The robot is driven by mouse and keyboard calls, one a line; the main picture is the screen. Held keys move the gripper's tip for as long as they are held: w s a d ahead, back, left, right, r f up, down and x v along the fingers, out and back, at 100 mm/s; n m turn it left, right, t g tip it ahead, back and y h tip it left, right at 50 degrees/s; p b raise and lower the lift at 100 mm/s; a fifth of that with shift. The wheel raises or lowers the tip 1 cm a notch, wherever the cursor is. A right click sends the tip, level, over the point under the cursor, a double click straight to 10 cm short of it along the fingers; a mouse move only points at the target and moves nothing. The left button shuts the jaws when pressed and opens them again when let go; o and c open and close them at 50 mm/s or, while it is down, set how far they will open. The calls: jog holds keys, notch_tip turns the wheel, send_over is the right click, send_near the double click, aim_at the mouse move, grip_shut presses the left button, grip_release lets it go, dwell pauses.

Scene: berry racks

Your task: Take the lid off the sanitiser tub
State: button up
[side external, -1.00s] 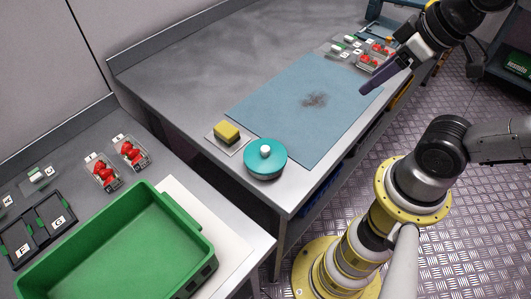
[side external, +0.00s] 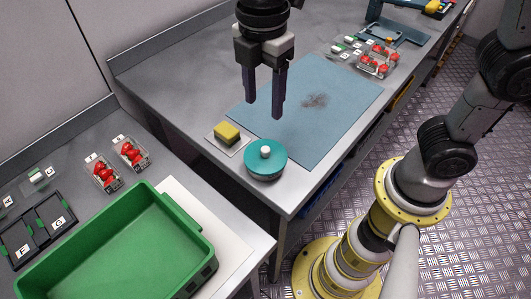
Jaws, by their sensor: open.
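The sanitiser tub (side external: 266,174) stands near the front corner of the steel bench, with its round teal lid (side external: 256,162) on it. A white knob (side external: 265,152) sits at the middle of the lid. My gripper (side external: 264,112) is open, with two dark fingers pointing down. It appears to be above the bench, a little behind the tub in the picture, and apart from the lid. Nothing shows between the fingers.
A yellow sponge (side external: 227,133) lies on a small tray left of the tub. A blue mat (side external: 325,115) with a dark smudge lies behind. Berry punnets (side external: 377,60) stand at the far end. A green crate (side external: 120,250) is on the nearer bench.

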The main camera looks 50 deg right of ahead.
send_over(266, 149)
jog(key=f, duration=0.8)
jog(key=shift+s+a+f, duration=0.15)
jog(key=shift+a, duration=0.25)
jog(key=shift+w+d+f, duration=0.1)
jog(key=shift+d+f, duration=0.1)
jog(key=shift+f, duration=1.15)
jog(key=shift+w+d+f, duration=0.1)
jog(key=shift+d+f, duration=0.1)
jog(key=shift+f, duration=1.15)
grip_shut()
